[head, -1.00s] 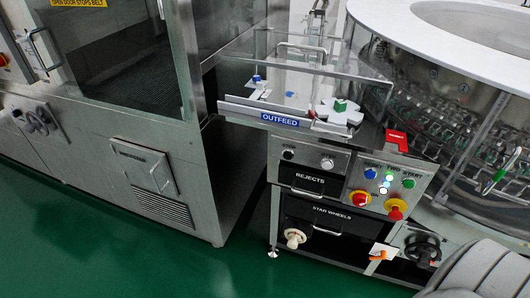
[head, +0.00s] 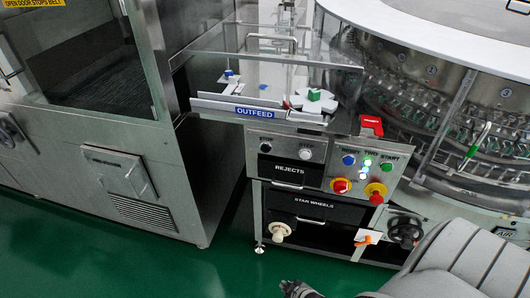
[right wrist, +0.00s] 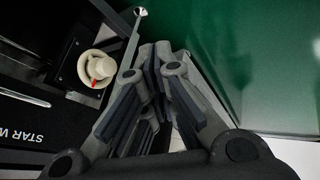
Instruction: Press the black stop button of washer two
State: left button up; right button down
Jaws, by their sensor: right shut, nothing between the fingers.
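The black button (head: 265,147) sits on the grey panel left of a silver button (head: 306,154), above the REJECTS drawer (head: 290,171). The small labels over the buttons are too blurred to read surely, and no washer number is legible. My right gripper (head: 298,289) shows at the bottom edge of the head view, low in front of the cabinet and well below the black button. In the right wrist view its fingers (right wrist: 155,55) are shut and empty. The black button is not visible in that view. My left gripper is out of view.
A cream knob (head: 280,231) juts out below the STAR WHEELS drawer (head: 313,203). Green floor (head: 210,270) lies open at the left.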

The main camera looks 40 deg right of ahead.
aim_at(265, 149)
jog(key=w+d+r+n+t+b, duration=0.25)
jog(key=w+r+t, duration=0.35)
jog(key=w+r, duration=1.15)
jog(key=w+r+n+t, duration=0.1)
jog(key=w+r+t, duration=0.1)
jog(key=r, duration=0.7)
jog(key=w+r+n+t, duration=0.1)
jog(key=w+r+t, duration=0.1)
jog(key=r, duration=0.8)
jog(key=shift+w+a, duration=0.25)
jog(key=shift+w, duration=0.45)
jog(key=shift+d+r, duration=0.1)
jog(key=w+d+b, duration=0.1)
jog(key=w+d, duration=0.4)
jog(key=d, duration=0.1)
jog(key=shift+w+d, duration=0.3)
jog(key=shift+w, duration=0.05)
jog(key=shift+w+d, duration=0.25)
jog(key=shift+d, duration=0.05)
